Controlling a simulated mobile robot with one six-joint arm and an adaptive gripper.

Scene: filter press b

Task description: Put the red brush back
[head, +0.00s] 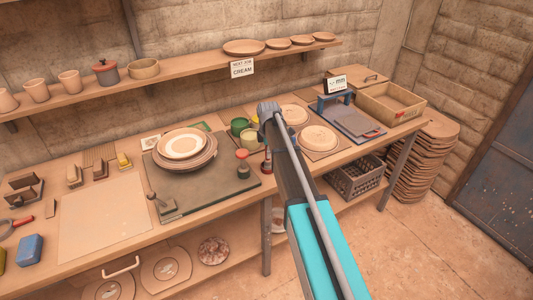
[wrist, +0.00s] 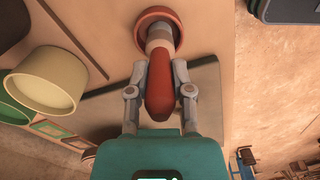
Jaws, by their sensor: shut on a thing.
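In the wrist view a red brush (wrist: 160,82) has a rounded red part towards the camera and a pale collar beyond it. Its far end meets a round reddish rimmed piece (wrist: 174,17); I cannot tell whether this is a holder or part of the brush. My gripper (wrist: 160,72) is shut on the red part, one finger on each side. In the head view my arm hides most of the gripper. A small red and dark object (head: 266,167) shows just left of the arm, near the bench's front edge.
A pale yellow cup (wrist: 45,82) and a green cup (wrist: 12,108) stand close left in the wrist view. A red-topped item (head: 242,155) stands by the dark board (head: 225,184) with stacked plates. A round piece on a board (head: 318,139) lies right of my arm.

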